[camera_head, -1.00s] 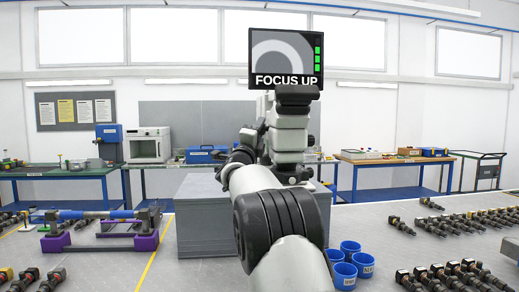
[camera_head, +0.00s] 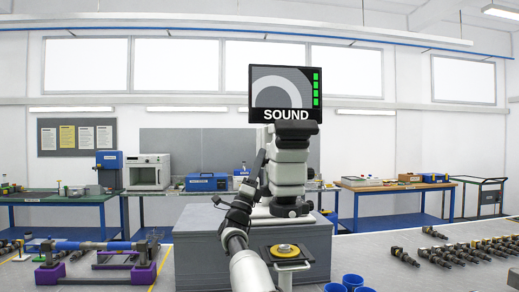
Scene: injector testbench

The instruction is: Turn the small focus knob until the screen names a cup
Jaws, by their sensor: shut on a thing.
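A grey-and-black microscope-like instrument (camera_head: 290,172) stands on a grey cabinet (camera_head: 195,245). The screen (camera_head: 284,94) above it shows a thick pale arc on dark grey. It reads "SOUND" and has a column of green bars at its right edge. My gripper (camera_head: 260,172) is at the left side of the instrument, shut on the small focus knob. The knob itself is hidden by the dark gripper, and the fingertips are too small to make out clearly.
A yellow disc (camera_head: 285,250) on a dark plate is in front of the cabinet. Blue cups (camera_head: 352,281) stand at the lower right. Dark injectors (camera_head: 470,249) lie at right. A purple-footed rig (camera_head: 95,258) is at left, with benches behind.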

